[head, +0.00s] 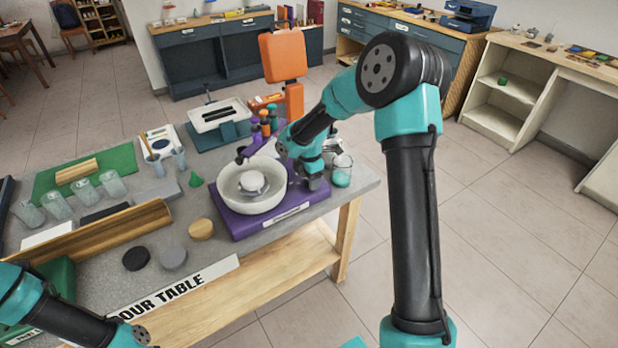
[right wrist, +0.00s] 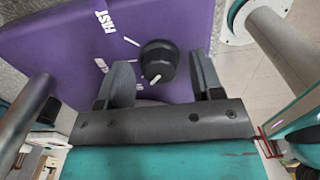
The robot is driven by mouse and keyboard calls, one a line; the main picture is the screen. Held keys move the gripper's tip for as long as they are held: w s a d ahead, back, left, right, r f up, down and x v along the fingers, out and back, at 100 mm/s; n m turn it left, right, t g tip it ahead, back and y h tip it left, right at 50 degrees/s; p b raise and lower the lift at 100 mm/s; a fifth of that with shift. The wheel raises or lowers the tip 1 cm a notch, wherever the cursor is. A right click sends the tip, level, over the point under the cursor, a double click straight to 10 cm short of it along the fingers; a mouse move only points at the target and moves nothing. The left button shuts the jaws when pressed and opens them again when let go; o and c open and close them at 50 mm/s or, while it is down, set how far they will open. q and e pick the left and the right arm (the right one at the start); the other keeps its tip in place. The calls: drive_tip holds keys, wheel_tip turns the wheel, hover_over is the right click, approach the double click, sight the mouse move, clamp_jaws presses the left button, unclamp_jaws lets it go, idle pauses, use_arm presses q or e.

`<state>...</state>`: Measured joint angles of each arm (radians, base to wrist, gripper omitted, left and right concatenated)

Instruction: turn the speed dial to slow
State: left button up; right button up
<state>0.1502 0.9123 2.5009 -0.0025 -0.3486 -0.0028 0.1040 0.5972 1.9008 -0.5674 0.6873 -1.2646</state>
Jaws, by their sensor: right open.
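The speed dial (right wrist: 158,58) is a round black knob with a white pointer mark on the purple wheel base (right wrist: 60,50), in the right wrist view. The mark points toward the bottom of that picture, slightly left. A white FAST label (right wrist: 106,20) lies up and left of it; a second label (right wrist: 101,65) is partly hidden by a finger. My right gripper (right wrist: 158,72) is open, one finger on each side of the dial; contact cannot be told. In the head view my right gripper (head: 313,178) is at the right side of the base (head: 237,226). The left gripper is out of view.
A white basin (head: 230,198) sits on the base. An orange screen-like panel (head: 283,55) rises behind. Discs and cups lie to the left on the table.

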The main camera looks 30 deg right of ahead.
drive_tip(key=shift+c, duration=0.2)
drive_tip(key=c, duration=0.9)
